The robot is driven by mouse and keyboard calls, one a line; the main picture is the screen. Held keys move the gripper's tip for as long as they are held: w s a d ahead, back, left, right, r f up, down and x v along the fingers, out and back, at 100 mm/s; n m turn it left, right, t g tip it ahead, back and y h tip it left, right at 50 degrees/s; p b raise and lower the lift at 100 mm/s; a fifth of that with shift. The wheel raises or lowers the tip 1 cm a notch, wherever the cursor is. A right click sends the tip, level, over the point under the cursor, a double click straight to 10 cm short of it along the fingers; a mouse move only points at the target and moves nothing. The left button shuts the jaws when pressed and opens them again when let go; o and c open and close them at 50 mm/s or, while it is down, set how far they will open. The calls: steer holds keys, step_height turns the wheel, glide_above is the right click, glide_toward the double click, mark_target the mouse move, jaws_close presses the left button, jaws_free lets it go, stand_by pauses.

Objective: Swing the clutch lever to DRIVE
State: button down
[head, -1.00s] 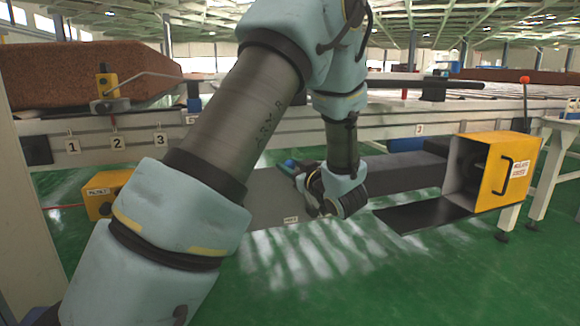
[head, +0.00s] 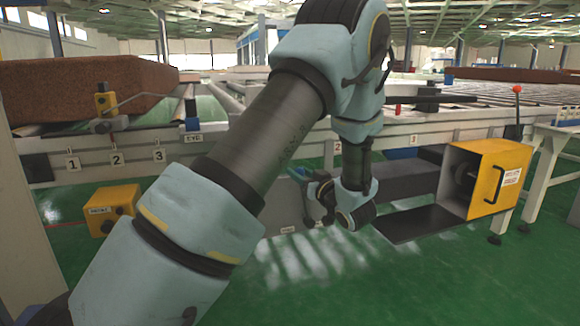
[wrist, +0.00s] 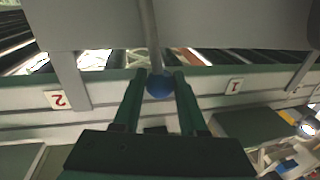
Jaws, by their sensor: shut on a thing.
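A lever with a grey rod (wrist: 150,35) ends in a blue ball knob (wrist: 159,86) in the wrist view. My gripper (wrist: 159,78) is shut on this knob, one green finger on each side, and the rod runs up from it in the picture. In the head view my gripper (head: 299,174) is low beside the conveyor frame, partly hidden by my own wrist. The lever's rod cannot be made out there. No DRIVE mark is readable in either view.
A yellow box (head: 507,170) with a black handle stands open at right, beside a red-knobbed lever (head: 517,90). A small yellow box (head: 112,209) is on the left. The numbered frame (head: 85,163) runs behind my arm, with a brown block (head: 85,85) above. Green floor is free in front.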

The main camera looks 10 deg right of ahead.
steer(key=w+d+f+m+t+p, duration=0.1)
steer(key=d+m+p, duration=0.5)
steer(key=d+m, duration=0.2)
steer(key=shift+w+d+f+t+h, duration=0.2)
steer(key=shift+d+f+t+h, duration=0.1)
steer(key=shift+d, duration=1.15)
steer(key=shift+c, duration=2.3)
jaws_free()
steer(key=p+v, duration=0.1)
steer(key=v, duration=0.9)
steer(key=shift+s, duration=0.45)
